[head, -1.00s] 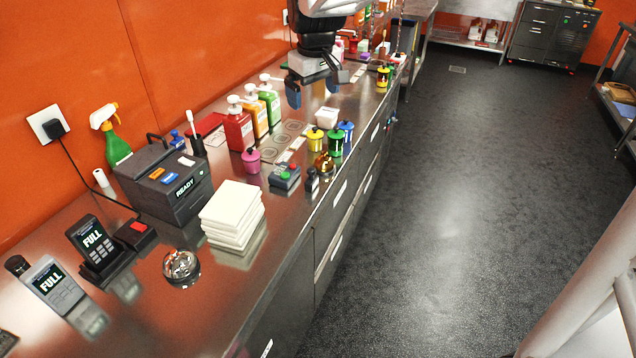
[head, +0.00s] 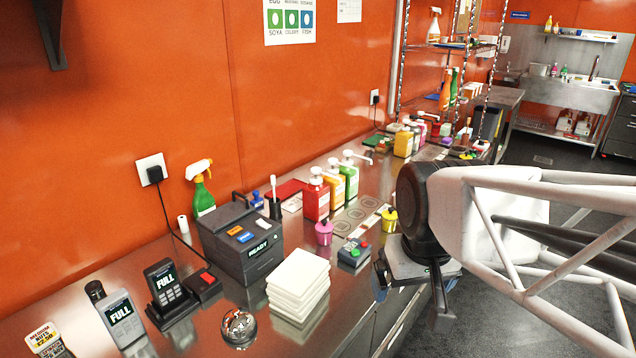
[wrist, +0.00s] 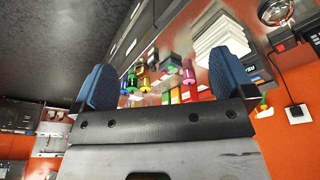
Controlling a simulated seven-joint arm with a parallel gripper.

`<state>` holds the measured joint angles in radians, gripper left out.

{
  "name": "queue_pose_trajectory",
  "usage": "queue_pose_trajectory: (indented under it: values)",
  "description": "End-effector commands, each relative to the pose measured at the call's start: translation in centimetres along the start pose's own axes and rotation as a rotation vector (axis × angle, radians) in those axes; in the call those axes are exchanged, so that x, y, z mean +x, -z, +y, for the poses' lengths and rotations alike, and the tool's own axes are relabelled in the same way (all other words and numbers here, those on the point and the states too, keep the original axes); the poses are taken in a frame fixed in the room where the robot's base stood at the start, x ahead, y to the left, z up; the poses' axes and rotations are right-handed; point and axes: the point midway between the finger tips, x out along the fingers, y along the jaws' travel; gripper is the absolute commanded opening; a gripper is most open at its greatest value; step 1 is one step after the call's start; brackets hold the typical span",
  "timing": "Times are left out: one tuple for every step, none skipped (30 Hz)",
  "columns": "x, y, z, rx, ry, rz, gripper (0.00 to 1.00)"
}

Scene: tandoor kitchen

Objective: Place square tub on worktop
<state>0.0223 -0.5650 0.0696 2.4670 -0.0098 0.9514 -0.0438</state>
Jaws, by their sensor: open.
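The steel worktop (head: 215,312) runs along the orange wall in the head view. My gripper (head: 410,300) is open over the front edge of the worktop, to the right of a stack of white square pieces (head: 297,285). Its two blue fingers stand wide apart in the wrist view (wrist: 161,80), with nothing clearly held between them. I cannot pick out the square tub for certain now. My arm covers the part of the worktop where a small white tub showed earlier.
A grey control box (head: 353,253), a pink canister (head: 324,232) and a yellow canister (head: 389,220) stand close left of my gripper. Red (head: 316,200), orange and green pump bottles stand behind. A black machine (head: 240,243) and a glass dome (head: 239,327) are further left.

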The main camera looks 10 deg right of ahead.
Motion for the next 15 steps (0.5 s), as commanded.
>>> queue_pose_trajectory:
  values:
    - [0.2,-1.1,-0.2,0.009,0.001,0.004,1.0]
    - [0.3,-1.6,-0.3,0.016,0.001,0.007,1.0]
    - [0.5,-2.3,-0.4,0.023,0.001,0.008,1.0]
    - [0.6,-2.7,-0.4,0.028,0.001,0.009,1.0]
    - [0.7,-3.0,-0.5,0.032,0.002,0.011,1.0]
    - [0.8,-3.4,-0.5,0.038,0.002,0.013,1.0]
    - [0.9,-3.6,-0.6,0.041,0.002,0.013,1.0]
    - [0.9,-3.8,-0.6,0.043,0.002,0.013,1.0]
    - [1.0,-4.0,-0.6,0.045,0.002,0.013,1.0]
    - [1.0,-4.1,-0.6,0.046,0.002,0.013,1.0]
    - [1.1,-4.1,-0.6,0.047,0.002,0.014,1.0]
    - [1.1,-4.2,-0.6,0.047,0.002,0.014,1.0]
    - [1.1,-4.2,-0.6,0.047,0.002,0.014,1.0]
    - [1.1,-4.1,-0.6,0.047,0.002,0.014,1.0]
    - [1.1,-4.1,-0.6,0.047,0.002,0.014,1.0]
